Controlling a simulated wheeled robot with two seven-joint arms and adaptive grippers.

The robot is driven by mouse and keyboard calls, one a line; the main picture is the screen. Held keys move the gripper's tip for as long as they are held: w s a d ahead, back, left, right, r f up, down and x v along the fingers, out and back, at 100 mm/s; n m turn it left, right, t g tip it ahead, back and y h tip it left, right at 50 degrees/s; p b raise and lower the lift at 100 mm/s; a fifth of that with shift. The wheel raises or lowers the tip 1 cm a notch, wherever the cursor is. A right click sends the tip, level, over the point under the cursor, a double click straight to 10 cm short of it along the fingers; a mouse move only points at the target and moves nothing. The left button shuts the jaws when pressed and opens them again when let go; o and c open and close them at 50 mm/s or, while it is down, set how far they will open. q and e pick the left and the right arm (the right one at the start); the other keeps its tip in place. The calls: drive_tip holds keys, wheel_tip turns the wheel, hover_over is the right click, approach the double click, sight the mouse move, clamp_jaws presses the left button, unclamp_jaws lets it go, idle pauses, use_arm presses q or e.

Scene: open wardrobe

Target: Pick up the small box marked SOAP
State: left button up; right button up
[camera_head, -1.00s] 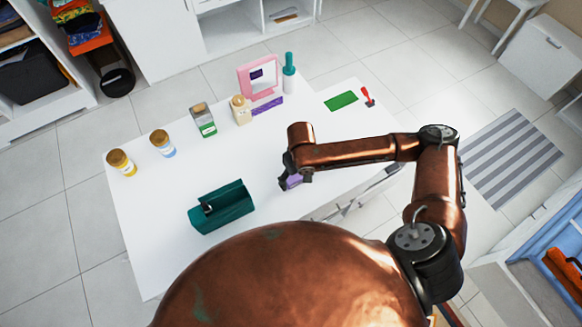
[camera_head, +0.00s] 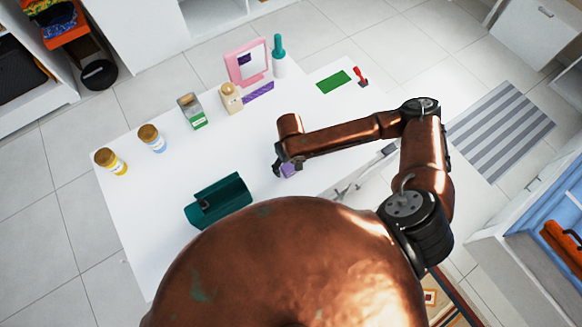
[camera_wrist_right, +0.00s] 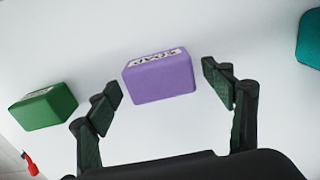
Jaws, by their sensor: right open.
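A small purple box (camera_wrist_right: 160,77) with a white label on its top edge lies on the white table. The label's dark lettering is upside down and hard to read. In the head view the purple box (camera_head: 289,170) is mostly hidden by my right gripper (camera_head: 281,167). In the right wrist view my right gripper (camera_wrist_right: 162,93) is open, with one finger to each side of the purple box. There are gaps between the fingers and the box. My left gripper is not in view.
A green box (camera_wrist_right: 44,107) and a red-handled item (camera_head: 361,76) are at the table's right end. A teal holder (camera_head: 219,201) lies left of my gripper. Jars (camera_head: 151,138), a pink-framed mirror (camera_head: 247,64) and a bottle (camera_head: 279,60) line the far side.

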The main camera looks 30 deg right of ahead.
drive_tip(key=shift+f, duration=0.15)
drive_tip(key=c, duration=1.3)
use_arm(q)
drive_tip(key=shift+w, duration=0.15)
